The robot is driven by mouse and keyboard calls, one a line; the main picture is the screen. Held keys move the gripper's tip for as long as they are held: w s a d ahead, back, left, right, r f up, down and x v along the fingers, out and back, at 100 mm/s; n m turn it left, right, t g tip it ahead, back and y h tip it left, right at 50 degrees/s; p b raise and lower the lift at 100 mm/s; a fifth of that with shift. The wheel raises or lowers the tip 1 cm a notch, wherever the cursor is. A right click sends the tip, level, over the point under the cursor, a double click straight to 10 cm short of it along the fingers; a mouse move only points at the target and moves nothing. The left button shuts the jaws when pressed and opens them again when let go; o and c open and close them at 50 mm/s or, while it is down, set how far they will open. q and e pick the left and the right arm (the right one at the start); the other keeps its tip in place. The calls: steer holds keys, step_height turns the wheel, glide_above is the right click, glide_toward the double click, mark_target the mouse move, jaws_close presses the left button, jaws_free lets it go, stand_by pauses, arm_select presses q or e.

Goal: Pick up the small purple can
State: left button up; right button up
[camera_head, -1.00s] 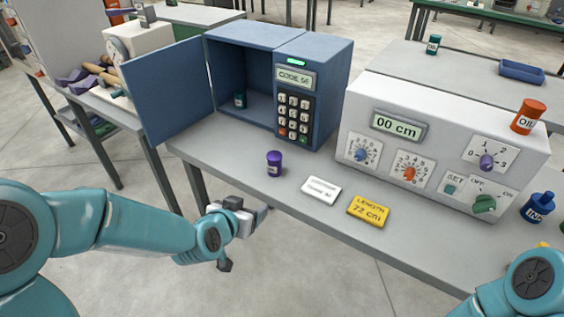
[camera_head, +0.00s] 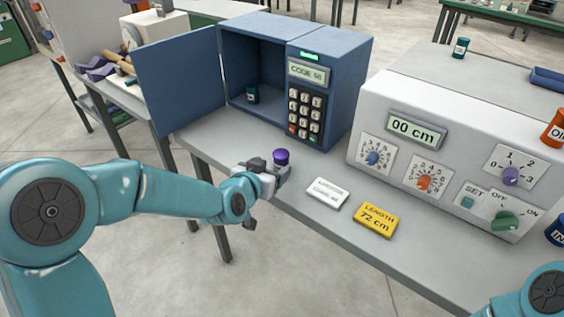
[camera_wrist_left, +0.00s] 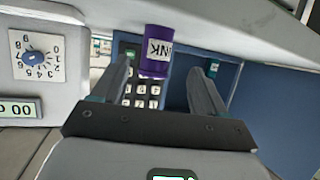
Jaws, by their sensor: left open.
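The small purple can (camera_head: 282,156) stands on the grey table in front of the blue safe. In the left wrist view the can (camera_wrist_left: 157,50) shows a white label reading "INK" and appears upside down in the picture. My left gripper (camera_head: 276,166) is at the can, partly hiding its lower part. In the wrist view the open fingers (camera_wrist_left: 163,82) lie one on each side of the can, with gaps between them and it. My right gripper is out of view; only part of my right arm shows at the lower right.
The open blue safe (camera_head: 335,75) holds a small dark green can (camera_head: 252,95). A white card (camera_head: 327,192) and a yellow length card (camera_head: 376,220) lie right of the purple can. The white winder box (camera_head: 455,120) stands at the right.

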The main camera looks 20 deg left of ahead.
mark_target(283, 158)
arm_select(q)
steer(key=x, duration=0.5)
steer(key=p+x, duration=0.1)
steer(key=x, duration=0.2)
steer(key=shift+d+r, duration=0.25)
steer(key=shift+r, duration=0.05)
steer(key=c, duration=1.1)
